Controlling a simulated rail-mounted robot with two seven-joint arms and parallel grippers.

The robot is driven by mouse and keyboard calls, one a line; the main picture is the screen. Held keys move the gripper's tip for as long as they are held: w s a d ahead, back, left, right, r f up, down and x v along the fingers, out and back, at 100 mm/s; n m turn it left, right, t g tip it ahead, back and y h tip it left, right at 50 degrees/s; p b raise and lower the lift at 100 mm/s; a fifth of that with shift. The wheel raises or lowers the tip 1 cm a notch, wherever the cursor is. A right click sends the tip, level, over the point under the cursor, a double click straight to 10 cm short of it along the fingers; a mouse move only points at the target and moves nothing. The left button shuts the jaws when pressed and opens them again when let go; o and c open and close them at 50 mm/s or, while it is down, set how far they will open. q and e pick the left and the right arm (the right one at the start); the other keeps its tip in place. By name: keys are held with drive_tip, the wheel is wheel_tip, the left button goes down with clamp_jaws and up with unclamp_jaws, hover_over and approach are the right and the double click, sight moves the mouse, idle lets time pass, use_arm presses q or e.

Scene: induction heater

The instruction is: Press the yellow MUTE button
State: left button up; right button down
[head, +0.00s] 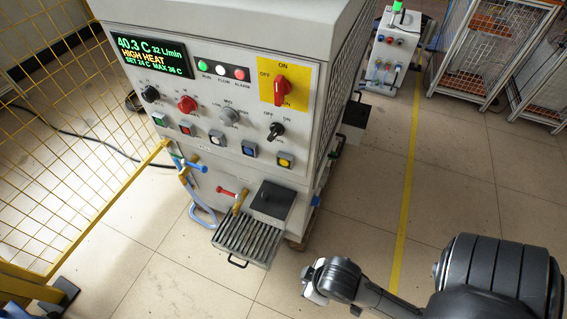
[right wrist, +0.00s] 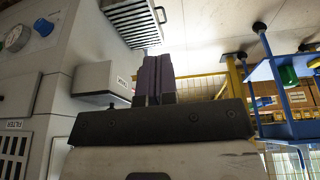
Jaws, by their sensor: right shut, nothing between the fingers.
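The yellow button does not show in that view. My left gripper is not in view.
A slatted tray (head: 250,240) and a dark box (head: 272,200) stick out low from the cabinet front. Blue hose (head: 201,213) hangs at left beside a yellow mesh fence (head: 60,150).

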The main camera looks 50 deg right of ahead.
sight(285, 161)
drive_tip(key=w+d+r+t+h+p, duration=0.2)
drive_tip(key=w+d+r+t+h, duration=0.1)
drive_tip(key=w, duration=0.7)
drive_tip(key=w+d+r+n+t+h+p, duration=0.1)
drive_tip(key=w+d+r+t+h+p, duration=0.2)
drive_tip(key=w+r+t+h, duration=0.3)
drive_tip(key=shift+w+d+r+n+t, duration=0.3)
drive_tip(key=shift+w+d+r+t, duration=0.3)
drive_tip(key=shift+w+r+t, duration=0.9)
drive_tip(key=shift+w+d+r+g, duration=0.15)
drive_tip(key=shift+w+r+g, duration=0.2)
drive_tip(key=shift+w+g, duration=0.1)
drive_tip(key=w+d+p, duration=0.2)
drive_tip(key=d, duration=0.6)
drive_tip(key=shift+d, duration=0.15)
